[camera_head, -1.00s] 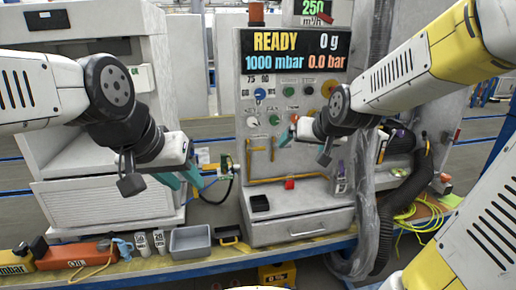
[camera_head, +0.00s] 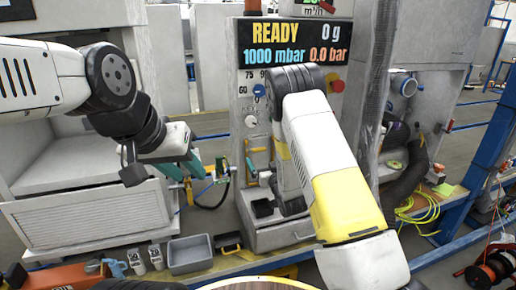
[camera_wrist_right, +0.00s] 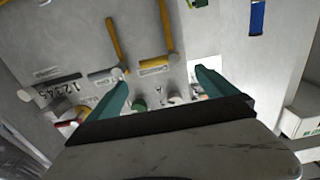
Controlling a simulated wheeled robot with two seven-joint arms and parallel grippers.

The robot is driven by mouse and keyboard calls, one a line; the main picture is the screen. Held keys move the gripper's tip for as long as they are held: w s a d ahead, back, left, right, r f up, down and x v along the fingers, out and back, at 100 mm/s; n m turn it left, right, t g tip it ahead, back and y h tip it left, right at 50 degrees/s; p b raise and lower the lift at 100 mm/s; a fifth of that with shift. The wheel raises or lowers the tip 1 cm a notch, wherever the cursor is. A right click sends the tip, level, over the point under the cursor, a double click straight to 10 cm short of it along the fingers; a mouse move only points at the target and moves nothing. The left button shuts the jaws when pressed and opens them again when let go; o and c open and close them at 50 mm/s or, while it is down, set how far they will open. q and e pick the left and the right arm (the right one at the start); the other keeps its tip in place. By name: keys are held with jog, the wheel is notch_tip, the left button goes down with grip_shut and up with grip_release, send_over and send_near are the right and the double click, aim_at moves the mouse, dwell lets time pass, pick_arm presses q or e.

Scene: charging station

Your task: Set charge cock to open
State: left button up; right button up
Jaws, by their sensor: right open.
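The charging panel (camera_head: 245,95) stands ahead with a lit display reading READY. Yellow lever handles (camera_head: 257,150) on it are partly covered by my right arm; in the right wrist view one yellow lever (camera_wrist_right: 114,40) is at the left and another (camera_wrist_right: 166,25) near the middle. I cannot read which is the charge cock. My right gripper (camera_wrist_right: 160,77) is open and empty, its teal fingers toward the panel by the levers' lower ends and apart from the right lever; its hand is hidden in the head view. My left gripper (camera_head: 190,164) is open and empty, left of the panel.
A grey bin (camera_head: 190,254) and small bottles stand on the front ledge. A grey hose (camera_head: 405,185) and yellow cables (camera_head: 418,208) are at the right.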

aim_at(257, 149)
jog(key=x, duration=0.7)
jog(key=shift+w+a, duration=0.15)
jog(key=shift+w, duration=0.15)
jog(key=shift+c, duration=0.3)
jog(key=c, duration=2)
jog(key=shift+f, duration=0.1)
